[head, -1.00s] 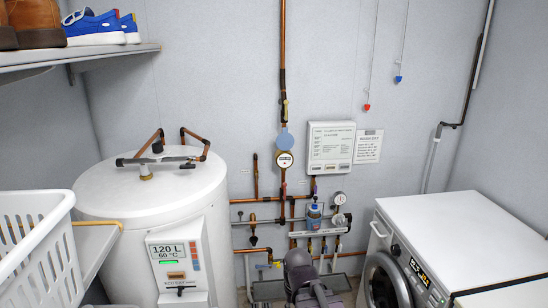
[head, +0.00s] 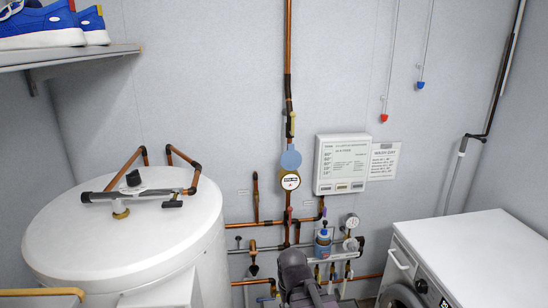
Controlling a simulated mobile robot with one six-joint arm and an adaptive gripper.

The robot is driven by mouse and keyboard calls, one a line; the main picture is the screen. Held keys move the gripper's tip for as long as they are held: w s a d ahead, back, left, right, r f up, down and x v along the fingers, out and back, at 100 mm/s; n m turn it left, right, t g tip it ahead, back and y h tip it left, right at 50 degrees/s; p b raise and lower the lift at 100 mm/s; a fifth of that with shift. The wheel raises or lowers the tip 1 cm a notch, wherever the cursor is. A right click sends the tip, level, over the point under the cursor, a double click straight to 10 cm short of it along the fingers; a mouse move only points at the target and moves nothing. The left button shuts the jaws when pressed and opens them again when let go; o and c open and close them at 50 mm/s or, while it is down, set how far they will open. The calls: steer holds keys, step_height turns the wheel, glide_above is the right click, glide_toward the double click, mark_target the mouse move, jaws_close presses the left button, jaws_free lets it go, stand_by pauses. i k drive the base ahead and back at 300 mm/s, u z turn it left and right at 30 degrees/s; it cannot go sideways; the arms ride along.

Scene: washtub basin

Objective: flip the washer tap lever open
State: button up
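A group of small valves and taps (head: 333,270) sits on the copper pipework low on the back wall, left of the white washing machine (head: 460,258). The taps are small and partly hidden, so I cannot tell which one is the washer tap or how its lever stands. A dark grey link of my arm (head: 295,272) rises at the bottom centre, in front of the lower pipes. My gripper does not show.
A white water tank (head: 125,235) with copper pipes on top stands at the left. A shelf (head: 75,58) with blue shoes is above it. A round gauge (head: 290,181) and a white panel (head: 340,163) are on the wall. Two cords with red and blue pulls (head: 384,117) hang at the right.

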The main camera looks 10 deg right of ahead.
mark_target(484, 140)
steer(key=i, duration=0.25)
steer(key=z, duration=1.8)
steer(key=i, duration=0.6)
steer(key=u, duration=0.05)
steer(key=k, duration=0.45)
steer(key=u, duration=0.05)
